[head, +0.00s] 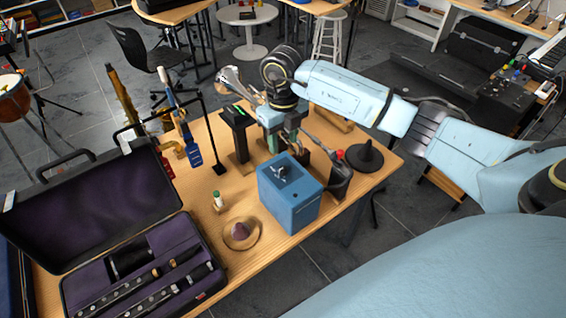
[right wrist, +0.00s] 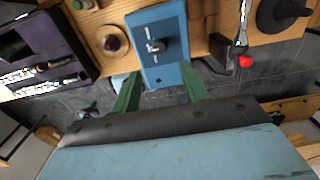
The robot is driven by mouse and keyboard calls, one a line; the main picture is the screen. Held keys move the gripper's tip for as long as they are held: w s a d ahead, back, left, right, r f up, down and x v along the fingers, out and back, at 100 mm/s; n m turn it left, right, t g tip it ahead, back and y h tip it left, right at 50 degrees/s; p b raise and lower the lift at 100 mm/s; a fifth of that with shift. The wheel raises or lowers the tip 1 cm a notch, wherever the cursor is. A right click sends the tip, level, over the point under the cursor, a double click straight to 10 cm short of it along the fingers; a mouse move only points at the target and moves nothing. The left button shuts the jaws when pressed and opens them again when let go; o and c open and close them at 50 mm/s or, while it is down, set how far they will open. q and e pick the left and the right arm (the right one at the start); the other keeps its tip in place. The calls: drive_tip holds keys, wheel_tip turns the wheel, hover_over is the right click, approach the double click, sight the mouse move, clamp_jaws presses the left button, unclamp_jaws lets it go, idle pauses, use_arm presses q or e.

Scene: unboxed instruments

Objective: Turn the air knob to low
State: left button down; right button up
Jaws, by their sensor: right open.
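A blue box (head: 290,200) stands on the wooden table, with a small dark and metallic knob (head: 283,171) on its top face. I take this knob for the air knob; no label can be read. In the right wrist view the box (right wrist: 168,68) lies ahead of the fingers, and the knob (right wrist: 156,46) shows with light marks beside it. My right gripper (head: 282,143) is behind the box in the head view, open and empty. Its two green fingers (right wrist: 160,90) are apart, clear of the knob. My left gripper is not in view.
An open instrument case (head: 90,215) with a purple lining lies at the left. A round brass piece (head: 241,235) and a small green-capped bottle (head: 217,200) stand left of the box. A black stand (head: 234,135), a dark cone (head: 367,158) and a red-tipped item (head: 340,155) stand close to the arm.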

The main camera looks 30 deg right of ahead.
sight(283, 168)
wheel_tip(283, 168, down, 10)
drive_tip(key=shift+r, duration=0.25)
drive_tip(key=shift+c, duration=0.3)
clamp_jaws()
drive_tip(key=n+b, duration=0.3)
drive_tip(key=n, duration=0.3)
drive_tip(key=shift+f+b, duration=0.1)
drive_tip(key=shift+b, duration=0.25)
drive_tip(key=n+b, duration=0.2)
drive_tip(key=n, duration=0.2)
drive_tip(key=shift+b, duration=0.3)
drive_tip(key=shift+n+b, duration=0.5)
drive_tip(key=shift+n, duration=0.4)
